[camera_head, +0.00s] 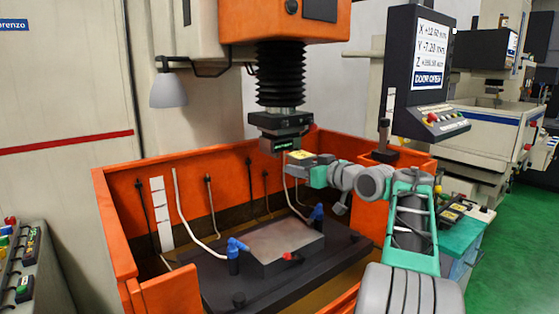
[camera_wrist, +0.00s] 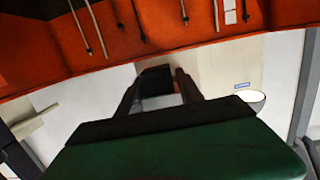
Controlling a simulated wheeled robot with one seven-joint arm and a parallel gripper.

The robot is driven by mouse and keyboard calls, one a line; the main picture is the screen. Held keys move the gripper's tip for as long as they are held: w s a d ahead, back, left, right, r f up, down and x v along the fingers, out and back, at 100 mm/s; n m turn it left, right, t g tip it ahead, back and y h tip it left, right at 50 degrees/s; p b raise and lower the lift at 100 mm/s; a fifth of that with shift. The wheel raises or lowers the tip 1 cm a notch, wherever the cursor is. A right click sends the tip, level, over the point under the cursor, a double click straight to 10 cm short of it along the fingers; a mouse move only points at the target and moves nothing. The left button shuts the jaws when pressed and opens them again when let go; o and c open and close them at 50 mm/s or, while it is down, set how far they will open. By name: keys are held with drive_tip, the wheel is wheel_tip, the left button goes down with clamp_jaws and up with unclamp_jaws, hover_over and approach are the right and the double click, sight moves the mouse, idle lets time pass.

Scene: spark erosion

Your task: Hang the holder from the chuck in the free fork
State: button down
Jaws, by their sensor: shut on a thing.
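The chuck (camera_head: 280,121) hangs under the black bellows of the machine head. A small dark holder (camera_head: 281,145) sits directly beneath it, apparently touching it. My gripper (camera_head: 291,160) reaches in from the right at the holder's height and is shut on it. In the wrist view my gripper's two fingers (camera_wrist: 158,92) have the dark holder (camera_wrist: 156,76) between their tips. The holder's lower part is partly hidden by my gripper in the head view. I cannot make out a free fork in either view.
The orange tank (camera_head: 128,235) surrounds the work area, its wall close below my arm. A grey block (camera_head: 285,243) with blue nozzles (camera_head: 233,254) lies below. A control panel (camera_head: 425,75) stands right, above my arm. A teal cabinet (camera_head: 462,237) stands outside the tank at right.

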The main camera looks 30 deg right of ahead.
drive_tip(key=shift+f+b+v, duration=0.15)
drive_tip(key=shift+b+v, duration=0.25)
drive_tip(key=shift+v, duration=0.65)
drive_tip(key=shift+f+b+v, duration=0.2)
drive_tip(key=shift+b+v, duration=0.15)
drive_tip(key=shift+v, duration=0.7)
drive_tip(key=shift+a, duration=0.1)
